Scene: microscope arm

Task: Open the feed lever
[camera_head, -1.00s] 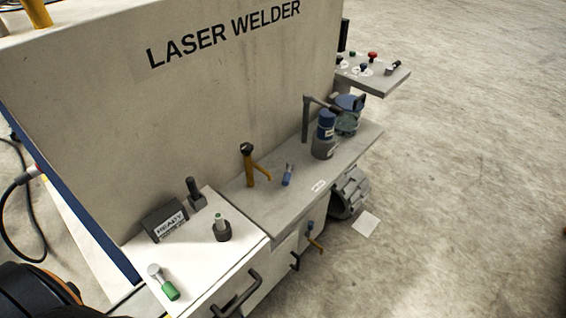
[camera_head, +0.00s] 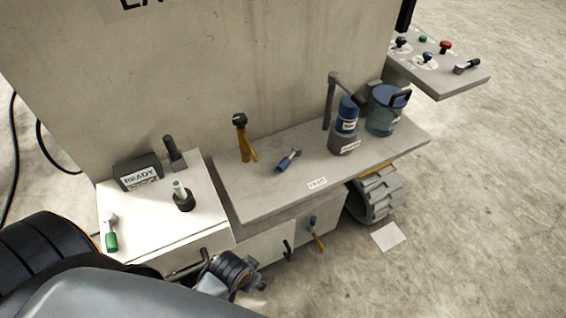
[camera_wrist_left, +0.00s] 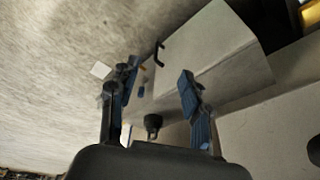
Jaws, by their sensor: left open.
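A small blue-handled lever (camera_head: 289,160) lies tilted on the grey shelf of the laser welder, behind a small white label (camera_head: 317,183) that seems to read FEED. A yellow lever with a black top (camera_head: 242,137) stands upright to its left. My left gripper (camera_head: 240,284) is low at the front of the cabinet, below and left of the blue lever and apart from it. In the left wrist view its two blue-padded fingers (camera_wrist_left: 158,82) are spread with nothing held between them. My right gripper does not show.
The grey shelf (camera_head: 240,205) also bears a blue canister (camera_head: 347,115) and a blue-green bucket (camera_head: 382,118) at right. Cabinet handles (camera_head: 288,250) and a yellow lever with a blue top (camera_head: 316,236) stick out in front. A control panel (camera_head: 440,75) juts out at right.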

